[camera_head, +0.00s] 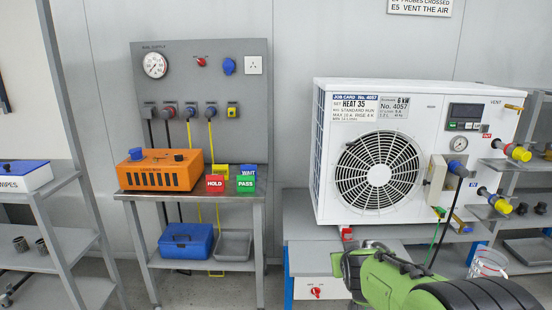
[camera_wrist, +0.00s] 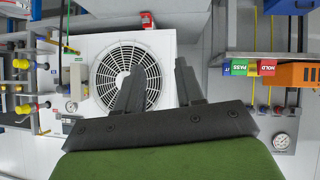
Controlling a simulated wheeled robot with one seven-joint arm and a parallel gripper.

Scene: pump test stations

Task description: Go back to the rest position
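My gripper (camera_wrist: 160,78) shows in the wrist view with its two dark fingers apart and nothing between them. That view is upside down. The fingers point toward the white heat pump unit (camera_wrist: 85,60) with its round fan grille, and do not appear to touch it. In the head view my green arm reaches in from the lower right, in front of the heat pump unit (camera_head: 335,180). The gripper's fingertips are not clear there.
A supply bench (camera_head: 190,193) at left holds an orange box (camera_head: 160,173) and red, green and blue HOLD, PASS and WAIT blocks (camera_head: 215,184). A shelf rack (camera_head: 65,235) stands far left. Capped pipe fittings (camera_head: 517,152) stick out at right. A clear container (camera_head: 487,265) is near my arm.

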